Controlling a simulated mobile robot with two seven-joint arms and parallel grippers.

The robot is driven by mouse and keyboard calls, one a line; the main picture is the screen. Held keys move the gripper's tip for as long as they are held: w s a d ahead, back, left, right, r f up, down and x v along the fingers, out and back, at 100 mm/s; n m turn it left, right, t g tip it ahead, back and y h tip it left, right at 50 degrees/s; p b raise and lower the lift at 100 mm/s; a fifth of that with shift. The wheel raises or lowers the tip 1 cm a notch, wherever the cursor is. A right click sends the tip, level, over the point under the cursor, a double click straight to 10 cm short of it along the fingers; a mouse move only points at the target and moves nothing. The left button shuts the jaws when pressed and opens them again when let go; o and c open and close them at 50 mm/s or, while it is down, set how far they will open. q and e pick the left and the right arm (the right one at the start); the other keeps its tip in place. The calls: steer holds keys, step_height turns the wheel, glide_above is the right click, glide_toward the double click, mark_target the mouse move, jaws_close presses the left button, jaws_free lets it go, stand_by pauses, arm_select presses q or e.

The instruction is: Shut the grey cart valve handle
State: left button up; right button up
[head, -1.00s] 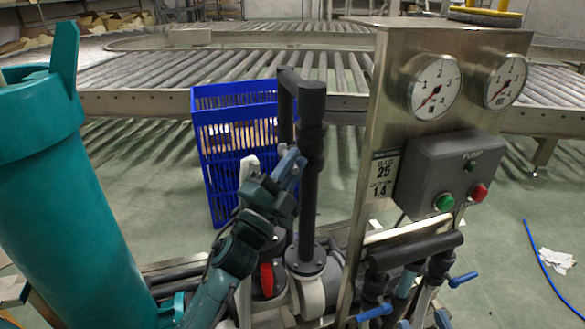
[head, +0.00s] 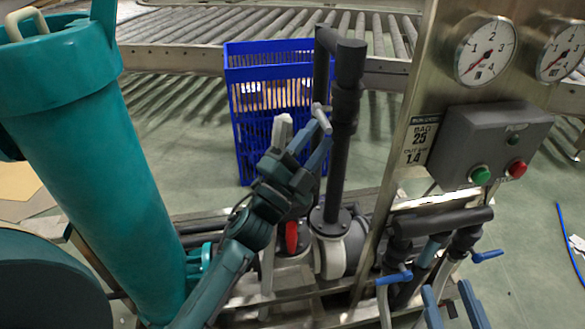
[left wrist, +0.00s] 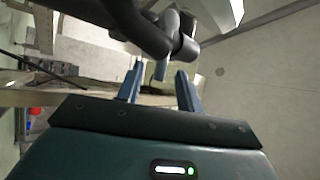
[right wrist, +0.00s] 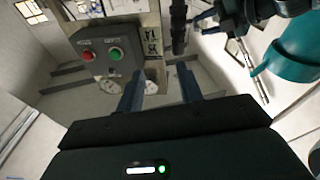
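The grey valve handle (head: 321,118) is a short lever on the black upright pipe (head: 340,140) of the cart, mid-frame in the head view. My left gripper (head: 301,138) is beside the pipe with its fingers apart, one fingertip close to the lever. Contact cannot be told. In the left wrist view the grey handle (left wrist: 167,42) shows beyond the gap between the open left fingers (left wrist: 160,82). My right gripper (head: 449,295) is at the bottom edge of the head view, open and empty, below the blue levers. Its open fingers also show in the right wrist view (right wrist: 160,85).
A red handle (head: 291,237) sits low beside the pipe base. Blue levers (head: 487,256) are on the right-hand piping. A gauge panel with a grey button box (head: 490,140) stands to the right, a teal cylinder (head: 95,160) to the left. A blue crate (head: 240,115) is behind.

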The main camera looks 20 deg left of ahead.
arm_select(q)
steer(key=v, duration=0.9)
steer(key=shift+s+f, duration=0.15)
steer(key=shift+a, duration=0.1)
